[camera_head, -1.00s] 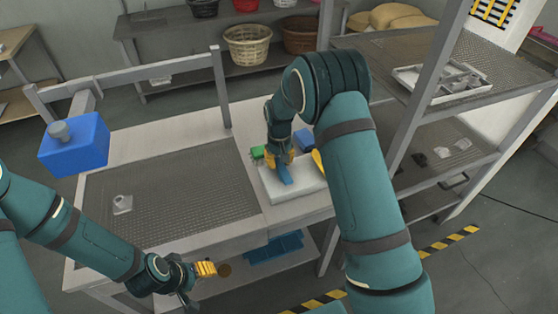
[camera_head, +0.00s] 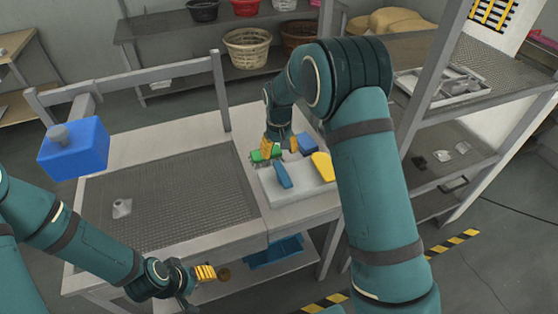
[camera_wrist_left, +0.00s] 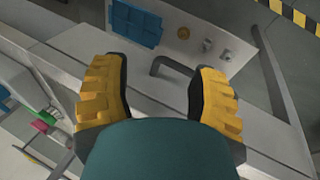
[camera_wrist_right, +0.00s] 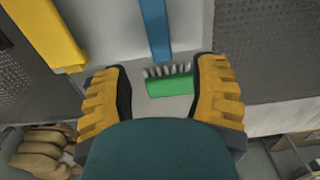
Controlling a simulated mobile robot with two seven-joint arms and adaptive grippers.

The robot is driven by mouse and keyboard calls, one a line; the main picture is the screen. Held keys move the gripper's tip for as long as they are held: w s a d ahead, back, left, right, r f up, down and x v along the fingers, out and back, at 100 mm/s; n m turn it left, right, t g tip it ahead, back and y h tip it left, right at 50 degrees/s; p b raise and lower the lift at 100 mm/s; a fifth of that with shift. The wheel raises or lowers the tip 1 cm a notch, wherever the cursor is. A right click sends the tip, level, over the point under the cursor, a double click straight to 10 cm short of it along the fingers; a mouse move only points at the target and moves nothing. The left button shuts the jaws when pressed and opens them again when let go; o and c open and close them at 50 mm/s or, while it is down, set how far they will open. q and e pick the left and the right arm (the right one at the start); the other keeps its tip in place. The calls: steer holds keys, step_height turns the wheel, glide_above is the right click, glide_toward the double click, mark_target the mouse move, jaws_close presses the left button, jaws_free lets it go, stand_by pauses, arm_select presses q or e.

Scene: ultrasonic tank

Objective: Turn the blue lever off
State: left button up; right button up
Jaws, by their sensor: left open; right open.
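The blue lever (camera_head: 283,176) lies on a white base block (camera_head: 305,193) at the right end of the bench. It also shows at the top of the right wrist view (camera_wrist_right: 156,28). A yellow lever (camera_head: 322,166) is on the same block, to the right of the blue one. My right gripper (camera_head: 280,146) is open and empty at the far end of the block, apart from the blue lever. Its fingers (camera_wrist_right: 160,72) are on either side of a green brush. My left gripper (camera_head: 205,273) is open and empty near the bench's front edge.
The green brush (camera_wrist_right: 170,85) lies just beyond the block. A blue object (camera_head: 306,141) sits beside it. The perforated bench top (camera_head: 170,195) holds a small grey fitting (camera_head: 122,207). A shelf rack (camera_head: 430,85) stands close on the right.

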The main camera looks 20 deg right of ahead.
mark_target(279, 166)
step_height(279, 166, up, 6)
steer(key=shift+f, duration=0.2)
steer(key=shift+f, duration=0.1)
stand_by(0.4)
